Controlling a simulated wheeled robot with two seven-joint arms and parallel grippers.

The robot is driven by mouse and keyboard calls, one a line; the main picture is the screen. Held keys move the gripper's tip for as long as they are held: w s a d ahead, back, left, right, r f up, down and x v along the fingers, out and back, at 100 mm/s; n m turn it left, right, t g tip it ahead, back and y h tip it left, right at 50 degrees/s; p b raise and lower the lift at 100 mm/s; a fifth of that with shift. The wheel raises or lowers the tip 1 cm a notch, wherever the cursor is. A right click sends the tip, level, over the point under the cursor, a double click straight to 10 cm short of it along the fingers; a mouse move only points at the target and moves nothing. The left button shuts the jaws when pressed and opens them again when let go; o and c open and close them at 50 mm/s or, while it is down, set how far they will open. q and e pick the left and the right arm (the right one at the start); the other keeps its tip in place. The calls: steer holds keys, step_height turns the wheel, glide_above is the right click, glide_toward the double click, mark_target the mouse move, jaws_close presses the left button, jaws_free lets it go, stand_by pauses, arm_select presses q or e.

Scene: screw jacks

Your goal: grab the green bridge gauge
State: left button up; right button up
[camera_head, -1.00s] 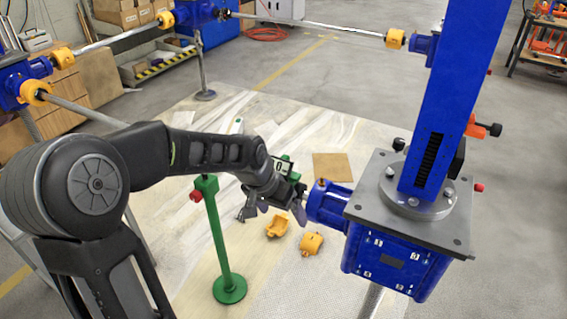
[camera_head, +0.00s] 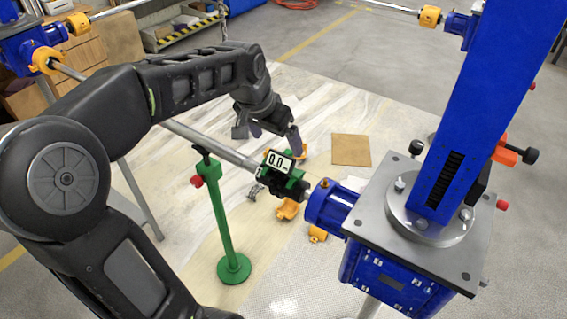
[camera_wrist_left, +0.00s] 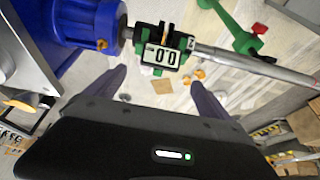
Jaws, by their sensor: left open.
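The green bridge gauge (camera_head: 290,183), with a white display reading 0.0, sits on the grey shaft (camera_head: 215,145) beside the blue gearbox's end (camera_head: 330,204). My left gripper (camera_head: 268,133) is just beyond and above the gauge in the head view, open and empty. In the left wrist view the gauge (camera_wrist_left: 165,48) shows upright-reading at the top, past the two spread fingers (camera_wrist_left: 157,78) and between their lines. The fingers appear apart from it. My right gripper is in neither view.
A green stand (camera_head: 222,225) with a red knob stands left of the gauge, near the shaft. The blue screw jack (camera_head: 400,265) with its tall column is close on the right. Orange coupling pieces (camera_head: 288,209) and a brown sheet (camera_head: 351,150) lie on the floor below.

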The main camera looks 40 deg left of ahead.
mark_target(282, 154)
arm_select(q)
steer(key=shift+x, duration=1.1)
steer(key=p+x, duration=0.1)
steer(key=x, duration=0.4)
steer(key=shift+f, duration=0.1)
steer(key=shift+s, duration=0.1)
steer(key=shift+c, duration=0.2)
jaws_close()
step_height(282, 154, up, 10)
steer(key=shift+r, duration=0.1)
stand_by(0.8)
stand_by(0.5)
